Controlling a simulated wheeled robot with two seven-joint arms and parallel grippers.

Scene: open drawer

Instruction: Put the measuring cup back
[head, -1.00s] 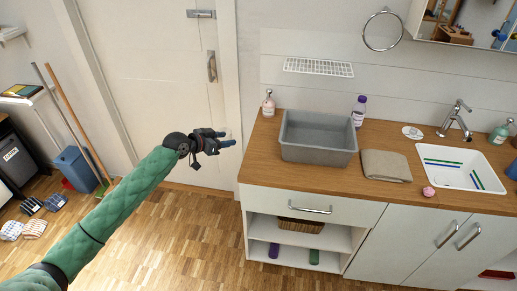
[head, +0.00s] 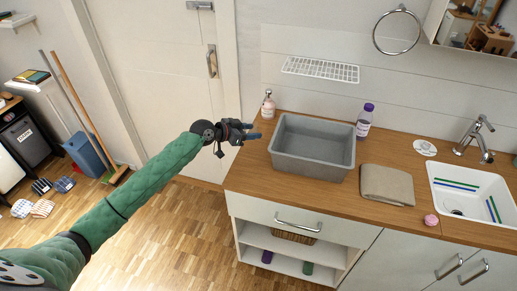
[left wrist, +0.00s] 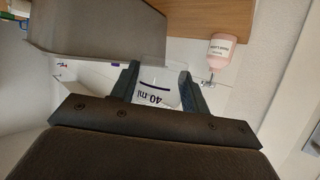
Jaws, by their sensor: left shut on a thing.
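My left gripper (head: 254,131) is in the head view at the left end of the wooden counter, just left of the grey basin. It is shut on a clear measuring cup. In the left wrist view the cup (left wrist: 158,92), marked "40 ml", is between the two fingers of the left gripper (left wrist: 158,72). In the head view I cannot make out the cup against the gripper. My right gripper is out of view.
The grey basin (head: 312,168), a lotion bottle (head: 268,106), a purple-capped bottle (head: 364,122) and a folded cloth (head: 387,185) stand on the counter (head: 255,178). Below is a drawer (head: 262,211), which looks shut, above open shelves. A wire rack (head: 320,69) is on the wall.

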